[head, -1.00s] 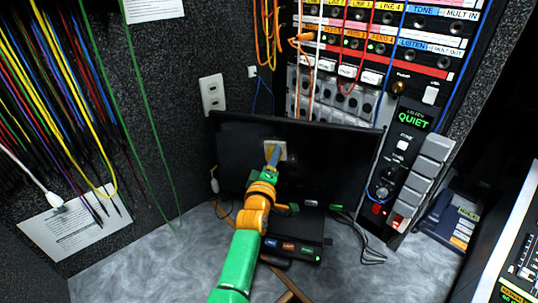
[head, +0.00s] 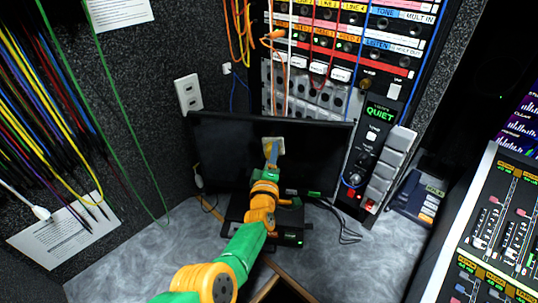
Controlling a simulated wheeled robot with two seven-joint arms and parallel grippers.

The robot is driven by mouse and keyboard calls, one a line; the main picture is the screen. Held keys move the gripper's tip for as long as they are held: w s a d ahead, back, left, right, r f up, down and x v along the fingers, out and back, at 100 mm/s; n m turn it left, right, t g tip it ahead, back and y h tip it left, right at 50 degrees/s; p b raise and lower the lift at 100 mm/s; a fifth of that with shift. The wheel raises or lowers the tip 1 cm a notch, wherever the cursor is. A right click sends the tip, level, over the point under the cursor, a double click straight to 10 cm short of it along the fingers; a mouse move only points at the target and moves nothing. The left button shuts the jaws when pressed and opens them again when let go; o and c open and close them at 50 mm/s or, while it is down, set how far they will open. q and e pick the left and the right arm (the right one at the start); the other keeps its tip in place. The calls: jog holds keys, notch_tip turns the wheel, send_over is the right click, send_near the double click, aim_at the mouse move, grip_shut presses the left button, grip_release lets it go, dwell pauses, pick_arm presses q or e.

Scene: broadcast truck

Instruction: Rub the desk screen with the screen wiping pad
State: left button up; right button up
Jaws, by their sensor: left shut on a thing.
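The desk screen (head: 225,155) is a dark, blank monitor standing at the back of the desk. The screen wiping pad (head: 278,141) is a small pale, squarish pad at about the middle of the screen's width, in its upper half. My left gripper (head: 272,153) is shut on the pad and holds it up at the screen face. The pad looks to be against the glass, though any thin gap cannot be told. My left arm comes up from below and hides part of the screen's lower middle. My right gripper is not in view.
A black box (head: 290,236) with lit buttons sits in front of the screen. An intercom panel (head: 376,150) marked QUIET stands just right of it, below a patch rack (head: 340,50). A mixing console (head: 500,230) is at right. Grey desk (head: 375,260) is clear at front right.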

aim_at(264, 147)
pick_arm(q)
jog(key=a+p, duration=0.1)
jog(key=a, duration=0.2)
jog(key=shift+w, duration=0.1)
jog(key=shift+w+a+f, duration=0.1)
jog(key=shift+a, duration=1.25)
jog(key=shift+w+a, duration=0.15)
jog(key=shift+a, duration=1.9)
jog(key=shift+w+a, duration=0.15)
jog(key=shift+a, duration=1.9)
jog(key=s+p, duration=0.6)
jog(key=shift+a+p, duration=0.15)
jog(key=shift+p, duration=0.2)
jog(key=shift+f, duration=0.1)
